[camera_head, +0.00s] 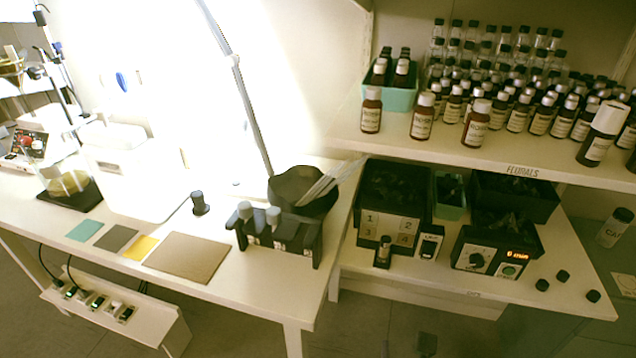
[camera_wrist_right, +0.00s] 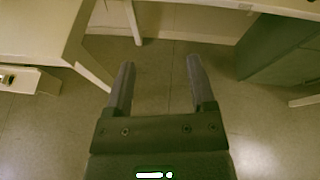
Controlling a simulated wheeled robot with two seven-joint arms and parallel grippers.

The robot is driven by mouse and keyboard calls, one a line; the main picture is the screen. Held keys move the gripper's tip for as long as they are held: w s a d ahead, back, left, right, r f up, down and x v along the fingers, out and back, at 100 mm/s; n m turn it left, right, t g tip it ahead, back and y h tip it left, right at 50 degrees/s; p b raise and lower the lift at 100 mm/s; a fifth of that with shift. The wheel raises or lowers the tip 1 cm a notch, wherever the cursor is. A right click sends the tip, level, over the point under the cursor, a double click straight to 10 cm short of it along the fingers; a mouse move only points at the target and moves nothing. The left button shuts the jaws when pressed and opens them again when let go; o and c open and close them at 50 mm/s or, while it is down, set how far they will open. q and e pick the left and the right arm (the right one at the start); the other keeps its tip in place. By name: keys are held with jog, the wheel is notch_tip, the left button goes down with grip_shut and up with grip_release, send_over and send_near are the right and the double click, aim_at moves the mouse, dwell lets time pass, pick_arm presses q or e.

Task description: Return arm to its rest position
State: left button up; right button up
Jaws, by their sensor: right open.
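My right gripper (camera_wrist_right: 158,72) is open in the right wrist view, with its two dark fingers apart and nothing between them. Bare floor shows beyond the fingers. In the head view only a small dark part, likely of this gripper (camera_head: 408,345), shows at the bottom edge, in front of and below the shelf unit. It is apart from the bottles and the tables. My left gripper is not in the head view.
Brown bottles (camera_head: 422,117) stand at the front of the upper shelf (camera_head: 440,152), several more behind. The white table (camera_head: 275,290) is at left, with a dark bottle holder (camera_head: 292,243). Devices and black caps (camera_head: 563,276) sit on the lower shelf. The floor (camera_head: 355,335) between is clear.

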jog(key=d+n, duration=0.4)
jog(key=d, duration=0.4)
jog(key=s+d+f+m+g+h, duration=0.1)
jog(key=s+d+f+m+g, duration=0.2)
jog(key=s+d+f+m, duration=0.35)
jog(key=s+d+f+m+g+h, duration=0.1)
jog(key=s+d+f+m+g, duration=0.25)
jog(key=d+f+m, duration=0.4)
jog(key=s+d+f+m+g, duration=0.2)
jog(key=s+d+f+m, duration=0.15)
jog(key=s+m, duration=0.3)
jog(key=s+d+f+m+g+h, duration=0.1)
jog(key=s+d+f+m+g, duration=0.1)
jog(key=s+d+m, duration=0.35)
jog(key=s+d+f+m+g, duration=0.2)
jog(key=s+m+g, duration=0.1)
jog(key=s+m, duration=0.55)
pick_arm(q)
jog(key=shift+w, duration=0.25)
pick_arm(e)
jog(key=s+a+f+m+y, duration=0.1)
jog(key=s+a+f+y, duration=0.1)
jog(key=a, duration=1)
jog(key=s+a+f+m+y, duration=0.1)
jog(key=s+a+f, duration=0.3)
jog(key=a, duration=0.9)
jog(key=shift+a+f+y, duration=0.2)
jog(key=shift+f+y, duration=0.5)
jog(key=shift+y, duration=0.1)
